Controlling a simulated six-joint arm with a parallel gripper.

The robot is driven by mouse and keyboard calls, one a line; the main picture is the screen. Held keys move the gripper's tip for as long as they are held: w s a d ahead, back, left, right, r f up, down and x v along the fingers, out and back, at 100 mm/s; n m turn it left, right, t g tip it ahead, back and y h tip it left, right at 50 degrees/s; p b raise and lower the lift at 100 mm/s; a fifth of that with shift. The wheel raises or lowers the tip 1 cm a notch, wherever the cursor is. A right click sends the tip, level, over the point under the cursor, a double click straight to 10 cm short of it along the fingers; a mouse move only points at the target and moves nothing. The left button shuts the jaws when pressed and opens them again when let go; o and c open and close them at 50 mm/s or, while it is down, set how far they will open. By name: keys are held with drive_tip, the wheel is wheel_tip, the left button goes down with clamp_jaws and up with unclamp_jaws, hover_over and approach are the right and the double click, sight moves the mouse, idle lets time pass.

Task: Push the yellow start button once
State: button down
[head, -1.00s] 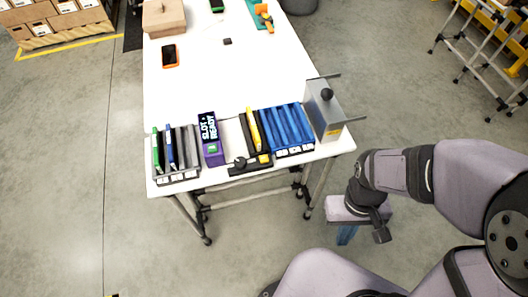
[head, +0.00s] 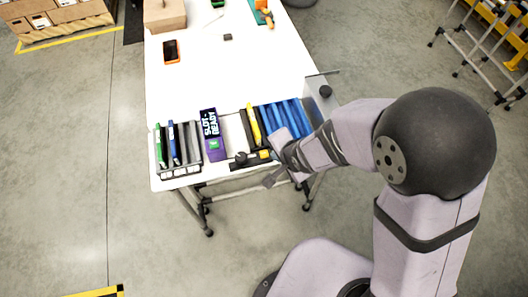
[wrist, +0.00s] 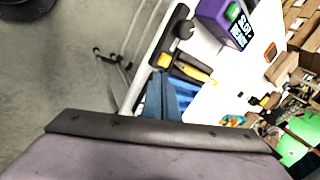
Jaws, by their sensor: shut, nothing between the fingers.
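The yellow start button (head: 264,154) sits at the right end of a black fixture (head: 243,164) with a round black knob, at the table's near edge. In the wrist view the yellow button (wrist: 165,60) shows just beyond the fingertips. My gripper (wrist: 160,76) is shut and empty, its blue fingers pointing at the fixture. I cannot tell whether the tips touch the button. In the head view my wrist is just right of the button, and the fingers are not clearly visible there.
A purple box (head: 214,150) with a lit "SLOT READY" display stands left of the fixture. A grey rack (head: 178,168) with green and blue cartridges is farther left. A yellow cartridge (head: 254,126) and a blue rack (head: 285,118) are behind. A grey metal box (head: 322,100) stands right.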

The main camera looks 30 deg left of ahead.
drive_tip(key=w+a+r+m+t+y, duration=0.1)
drive_tip(key=a+r+m, duration=0.3)
drive_tip(key=m, duration=0.6)
drive_tip(key=shift+w+a+m+y, duration=0.45)
drive_tip(key=shift+w+y, duration=0.25)
drive_tip(key=shift+y, duration=0.2)
drive_tip(key=shift+r, duration=0.1)
drive_tip(key=b, duration=0.7)
hover_over(266, 156)
wheel_tip(266, 156, down, 6)
drive_tip(key=shift+s+f, duration=0.1)
drive_tip(key=shift+f, duration=0.15)
drive_tip(key=shift+f+b, duration=0.8)
drive_tip(key=shift+f, duration=0.35)
